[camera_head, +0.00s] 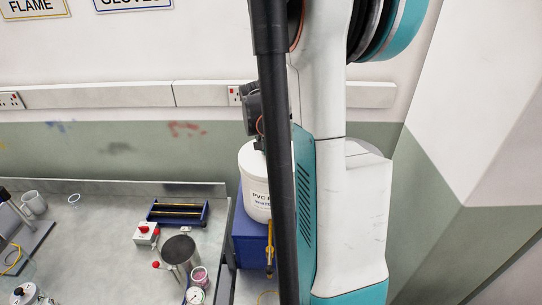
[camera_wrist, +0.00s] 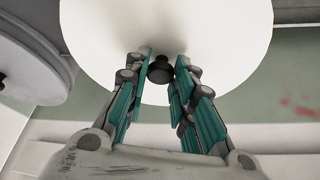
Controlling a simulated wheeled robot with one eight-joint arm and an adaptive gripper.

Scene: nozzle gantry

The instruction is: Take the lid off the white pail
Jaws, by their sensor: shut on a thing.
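The white pail (camera_head: 256,186) stands at the back right, lettered "PVC P…", with its right side hidden by my arm. In the wrist view its round white lid (camera_wrist: 215,60) fills the upper middle, with a black knob (camera_wrist: 160,70) at its centre. My gripper (camera_wrist: 161,74) has its teal-padded fingers on either side of this knob and is shut on it. In the head view my arm hides most of the gripper. I cannot tell from these views whether the lid's rim touches the pail.
A blue box (camera_head: 249,240) is under the pail. A second whitish round vessel (camera_wrist: 30,65) is close on the left in the wrist view. The bench (camera_head: 100,215) holds a blue rack (camera_head: 178,212), a metal pot (camera_head: 180,251) and a red-button box (camera_head: 146,234). A wall stands behind.

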